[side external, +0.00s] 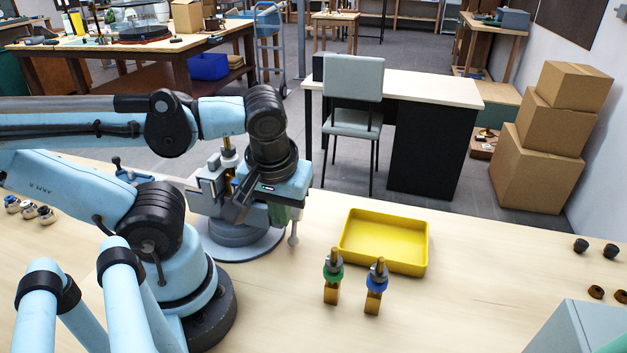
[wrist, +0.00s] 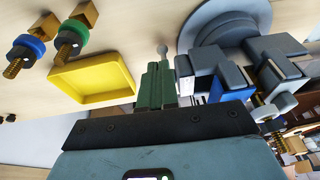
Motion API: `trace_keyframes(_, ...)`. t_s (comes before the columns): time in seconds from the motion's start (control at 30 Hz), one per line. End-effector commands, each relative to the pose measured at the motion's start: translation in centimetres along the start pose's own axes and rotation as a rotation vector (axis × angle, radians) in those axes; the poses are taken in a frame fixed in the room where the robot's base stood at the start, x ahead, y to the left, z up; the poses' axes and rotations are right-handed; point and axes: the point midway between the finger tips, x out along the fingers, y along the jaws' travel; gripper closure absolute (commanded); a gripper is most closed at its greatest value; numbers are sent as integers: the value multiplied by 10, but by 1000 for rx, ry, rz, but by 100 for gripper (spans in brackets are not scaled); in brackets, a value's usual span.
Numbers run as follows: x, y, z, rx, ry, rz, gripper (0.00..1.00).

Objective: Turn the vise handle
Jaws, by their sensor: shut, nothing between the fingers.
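The grey vise (side external: 236,208) stands on a round base on the bench, left of my gripper (side external: 281,214) in the side view. It shows at the upper right of the wrist view (wrist: 245,65). The vise handle (side external: 293,239) is a thin grey bar with a knob at its lower end; its upper part is hidden by my gripper. In the wrist view the knob (wrist: 162,49) shows just beyond the green fingertips (wrist: 158,68). My gripper is shut with nothing between its fingers, close beside the handle. I cannot tell whether it touches the bar. A brass fitting (side external: 228,150) stands up from the vise.
A yellow tray (side external: 428,258) sits to the right on the bench. Two brass fittings, one with a green collar (side external: 333,272) and one with a blue collar (side external: 377,282), stand in front of it. Small chrome parts (side external: 30,210) lie at left.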

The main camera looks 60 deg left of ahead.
Motion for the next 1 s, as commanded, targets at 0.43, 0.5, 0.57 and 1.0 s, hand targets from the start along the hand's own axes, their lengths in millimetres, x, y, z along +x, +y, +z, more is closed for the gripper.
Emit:
trace_keyframes(0.43,-13,0,-4,393,-37,-3,100)
trace_keyframes(0.5,-14,0,-6,545,-52,2,100)
trace_keyframes(0.57,-16,0,-7,675,-64,6,100)
trace_keyframes(1.0,-27,3,-18,1630,-132,103,100)
